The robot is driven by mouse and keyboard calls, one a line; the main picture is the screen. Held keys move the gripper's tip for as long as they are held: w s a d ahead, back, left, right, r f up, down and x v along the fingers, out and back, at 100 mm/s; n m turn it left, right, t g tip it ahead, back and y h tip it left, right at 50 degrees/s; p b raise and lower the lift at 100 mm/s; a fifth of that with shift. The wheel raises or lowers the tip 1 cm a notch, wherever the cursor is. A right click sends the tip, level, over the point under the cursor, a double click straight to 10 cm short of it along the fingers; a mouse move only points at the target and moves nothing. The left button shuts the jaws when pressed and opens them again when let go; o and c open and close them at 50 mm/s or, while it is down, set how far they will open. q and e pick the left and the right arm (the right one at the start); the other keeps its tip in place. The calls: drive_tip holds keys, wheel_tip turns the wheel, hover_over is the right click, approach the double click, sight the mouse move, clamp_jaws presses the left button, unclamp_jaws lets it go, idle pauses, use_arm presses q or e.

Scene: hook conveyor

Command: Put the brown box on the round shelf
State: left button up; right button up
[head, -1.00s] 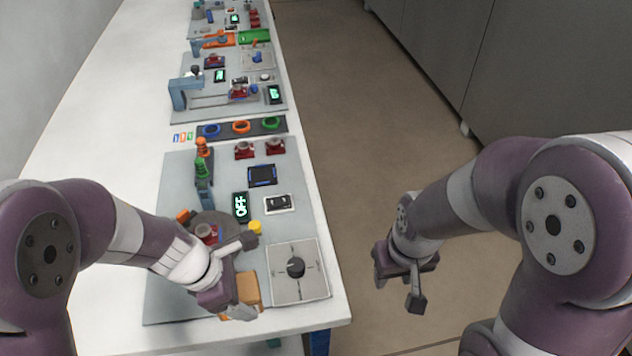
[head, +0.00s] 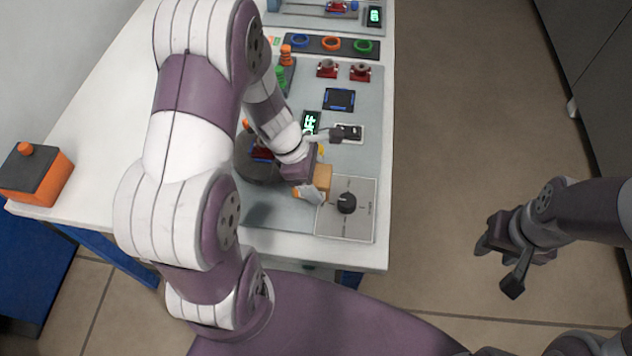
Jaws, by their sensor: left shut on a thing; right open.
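The brown box (head: 322,177) is small and tan, and part of it is hidden by my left gripper. My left gripper (head: 320,172) is shut on the box beside the dial panel, and the box looks raised above the grey board. The round shelf (head: 243,168) is a dark grey disc left of the box, partly covered by my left arm. A red and blue part (head: 262,152) shows on or by the disc. My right gripper (head: 507,262) is open and empty, over the floor at the right.
The grey board also holds a dial panel (head: 360,222), an OFF display (head: 310,122), a rocker switch (head: 349,133) and red fixtures (head: 360,71). An orange and black box (head: 36,174) sits at the table's left corner. Open floor lies to the right.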

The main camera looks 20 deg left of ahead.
use_arm(q)
drive_tip(key=shift+w+f, duration=0.1)
drive_tip(key=shift+f, duration=0.85)
drive_tip(key=shift+f, duration=0.1)
drive_tip(key=o, duration=1.1)
drive_tip(key=shift+o, duration=0.2)
